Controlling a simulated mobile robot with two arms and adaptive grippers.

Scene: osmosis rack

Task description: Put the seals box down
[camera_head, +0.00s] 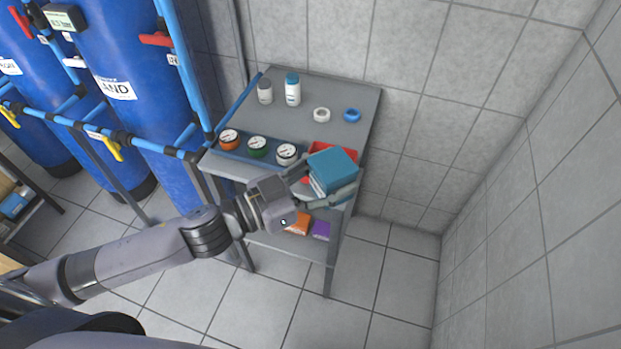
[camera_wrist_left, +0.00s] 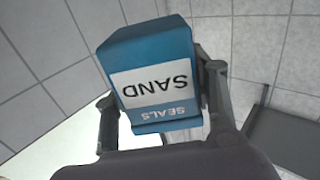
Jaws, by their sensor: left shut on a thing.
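The seals box (camera_head: 332,167) is blue with a white label. In the left wrist view the box (camera_wrist_left: 150,50) shows the words "SAND" and "SEALS", upside down. My left gripper (camera_head: 325,182) is shut on it, with one finger on each side; the gripper also shows in the left wrist view (camera_wrist_left: 160,100). In the head view the box is at the front right corner of the grey table (camera_head: 335,130). I cannot tell whether the box touches anything below. My right gripper is not in view.
A red tray (camera_head: 322,146) is partly hidden behind the box. Two bottles (camera_head: 292,90), a white ring (camera_head: 321,115) and a blue ring (camera_head: 352,115) stand behind. Orange (camera_head: 298,224) and purple (camera_head: 321,230) items lie on the lower shelf.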

